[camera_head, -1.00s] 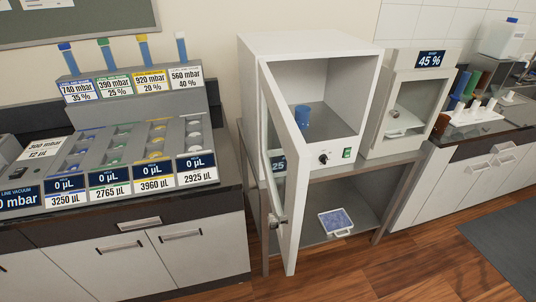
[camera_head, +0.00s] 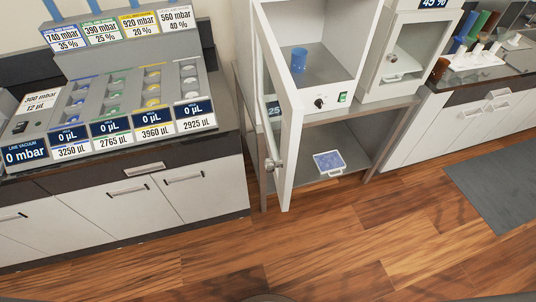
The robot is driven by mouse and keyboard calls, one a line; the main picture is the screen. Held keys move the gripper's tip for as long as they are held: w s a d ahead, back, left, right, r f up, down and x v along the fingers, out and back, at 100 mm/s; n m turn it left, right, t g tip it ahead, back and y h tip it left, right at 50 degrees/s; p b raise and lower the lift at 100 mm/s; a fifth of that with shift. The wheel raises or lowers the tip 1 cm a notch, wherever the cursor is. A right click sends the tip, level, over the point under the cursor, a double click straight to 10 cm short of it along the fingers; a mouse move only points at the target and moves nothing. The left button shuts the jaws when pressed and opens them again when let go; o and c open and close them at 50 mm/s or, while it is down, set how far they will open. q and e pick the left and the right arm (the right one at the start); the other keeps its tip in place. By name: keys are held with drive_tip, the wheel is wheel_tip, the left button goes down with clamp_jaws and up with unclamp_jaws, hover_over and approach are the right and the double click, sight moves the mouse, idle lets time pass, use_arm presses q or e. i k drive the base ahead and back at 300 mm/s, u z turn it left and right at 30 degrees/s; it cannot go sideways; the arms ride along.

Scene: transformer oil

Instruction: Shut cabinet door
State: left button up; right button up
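The white cabinet (camera_head: 371,40) stands on a grey metal stand right of the middle in the head view; its top is cut off. Its door (camera_head: 288,125) is hinged on the left and stands wide open toward me, with a glass pane and a round knob (camera_head: 273,165) near its lower end. A blue cup (camera_head: 299,59) stands inside the cabinet. A dark knob and a green switch (camera_head: 342,97) sit on the front panel below the opening. Neither of my grippers is in view.
A lower shelf (camera_head: 352,142) holds a small blue-and-white tray (camera_head: 328,162). A second, smaller white cabinet (camera_head: 401,62) stands at the right. A counter with vials and displays (camera_head: 108,130) is at the left. The wooden floor (camera_head: 330,235) in front is clear; a grey mat (camera_head: 500,185) lies at right.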

sight(280, 107)
drive_tip(key=z, duration=0.35)
drive_tip(key=k, duration=0.55)
drive_tip(key=z, duration=0.95)
